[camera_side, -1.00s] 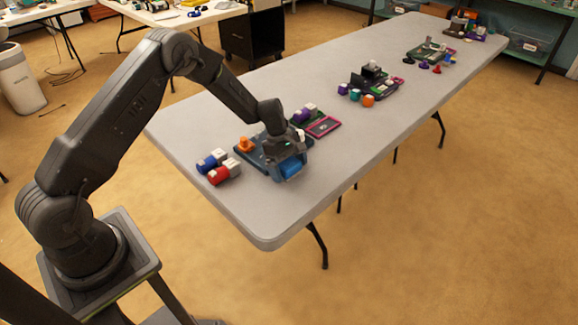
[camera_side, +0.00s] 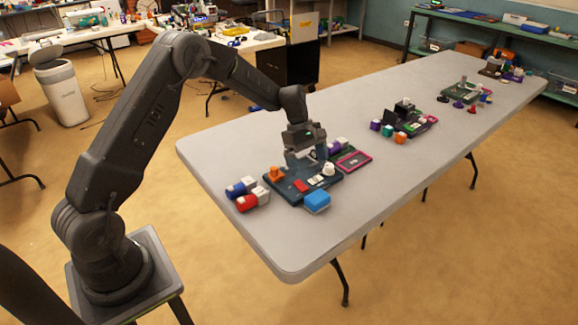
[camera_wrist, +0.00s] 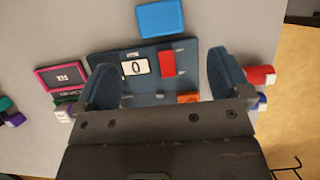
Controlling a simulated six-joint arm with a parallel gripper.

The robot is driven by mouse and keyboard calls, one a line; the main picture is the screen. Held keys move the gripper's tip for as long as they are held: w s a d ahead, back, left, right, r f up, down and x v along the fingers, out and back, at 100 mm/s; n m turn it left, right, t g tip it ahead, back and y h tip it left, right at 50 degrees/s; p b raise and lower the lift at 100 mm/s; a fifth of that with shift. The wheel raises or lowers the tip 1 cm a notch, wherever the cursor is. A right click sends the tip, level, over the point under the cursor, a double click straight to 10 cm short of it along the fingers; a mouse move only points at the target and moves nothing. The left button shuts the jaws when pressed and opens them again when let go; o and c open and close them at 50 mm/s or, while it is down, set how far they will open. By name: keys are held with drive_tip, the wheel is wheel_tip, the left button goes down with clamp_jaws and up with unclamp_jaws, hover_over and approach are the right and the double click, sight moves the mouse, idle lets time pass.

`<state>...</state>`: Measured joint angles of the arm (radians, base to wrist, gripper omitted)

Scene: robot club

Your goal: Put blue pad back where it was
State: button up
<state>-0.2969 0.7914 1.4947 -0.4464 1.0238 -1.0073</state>
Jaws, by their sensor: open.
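The blue pad (camera_side: 317,201) is a bright blue block lying on the table at the front edge of the dark blue board (camera_side: 280,189). In the wrist view the pad (camera_wrist: 160,20) lies just beyond the board (camera_wrist: 197,56); I cannot tell whether they touch. The board carries a red pad (camera_wrist: 166,63), a white panel marked 0 (camera_wrist: 134,68) and an orange piece (camera_side: 277,174). My gripper (camera_side: 303,164) is open above the far part of the board, apart from the blue pad. Its two fingers (camera_wrist: 165,85) stand wide with nothing between them.
Blue (camera_side: 241,187) and red (camera_side: 248,201) cylinders lie left of the board. A pink-framed tile (camera_side: 353,161) and a purple block (camera_side: 336,146) lie right of it. More boards with small parts (camera_side: 403,121) stand farther along the table. The table front right is clear.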

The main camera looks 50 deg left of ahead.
drive_tip(key=s+d+r+m+t+y, duration=0.1)
drive_tip(key=s+d+r+m, duration=0.25)
drive_tip(key=s+r, duration=0.35)
drive_tip(key=s+d+r+m+t+y, duration=0.1)
drive_tip(key=s+d+r+m+y, duration=0.2)
drive_tip(key=r, duration=0.6)
drive_tip(key=s+d+r+m+t, duration=0.1)
drive_tip(key=s+m, duration=0.4)
drive_tip(key=s, duration=0.5)
drive_tip(key=s+d+r+m+t, duration=0.1)
drive_tip(key=s+r+m+t, duration=0.1)
drive_tip(key=s+m, duration=0.4)
drive_tip(key=s+r, duration=0.1)
drive_tip(key=s, duration=0.3)
drive_tip(key=shift+s+d+t+y, duration=0.3)
drive_tip(key=shift+s+d, duration=0.1)
